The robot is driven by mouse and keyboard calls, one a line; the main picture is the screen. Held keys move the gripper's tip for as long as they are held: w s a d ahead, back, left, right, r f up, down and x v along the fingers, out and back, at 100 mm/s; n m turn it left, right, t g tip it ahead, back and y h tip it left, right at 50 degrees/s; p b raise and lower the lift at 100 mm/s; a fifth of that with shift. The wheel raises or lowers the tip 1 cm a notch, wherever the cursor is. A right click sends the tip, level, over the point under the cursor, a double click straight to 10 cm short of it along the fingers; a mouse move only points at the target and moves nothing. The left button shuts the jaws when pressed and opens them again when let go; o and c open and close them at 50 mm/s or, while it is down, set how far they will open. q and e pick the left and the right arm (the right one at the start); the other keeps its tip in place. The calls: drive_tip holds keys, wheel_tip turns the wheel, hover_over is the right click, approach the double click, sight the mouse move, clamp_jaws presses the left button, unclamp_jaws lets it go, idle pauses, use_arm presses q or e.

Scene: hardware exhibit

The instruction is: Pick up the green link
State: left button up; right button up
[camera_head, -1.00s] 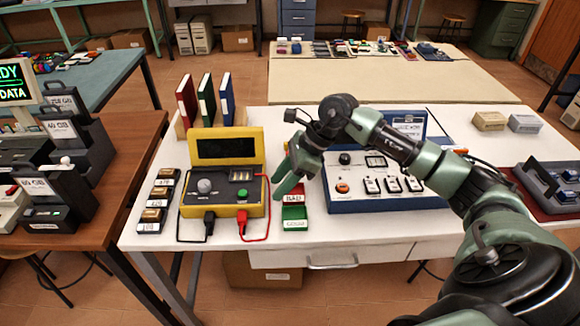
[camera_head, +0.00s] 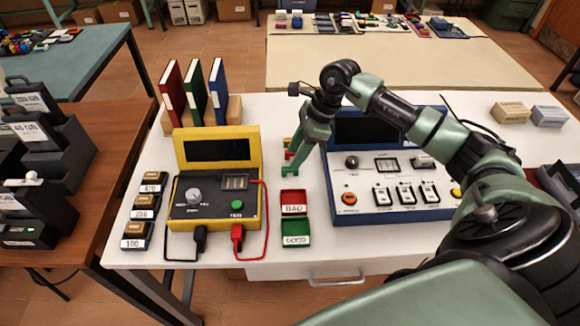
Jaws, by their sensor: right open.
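My left gripper is not in view.
The yellow tester (camera_head: 181,150) with red and black leads stands left of the gripper, the blue panel (camera_head: 340,205) right. A red BAD tray (camera_head: 293,196) and green GOOD tray (camera_head: 296,226) lie in front. Binders (camera_head: 195,92) stand behind left.

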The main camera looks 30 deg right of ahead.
sight(290, 171)
drive_tip(key=x, duration=0.2)
drive_tip(key=p+x, duration=0.1)
drive_tip(key=shift+s+d+f, duration=0.1)
drive_tip(key=shift+f, duration=0.9)
clamp_jaws()
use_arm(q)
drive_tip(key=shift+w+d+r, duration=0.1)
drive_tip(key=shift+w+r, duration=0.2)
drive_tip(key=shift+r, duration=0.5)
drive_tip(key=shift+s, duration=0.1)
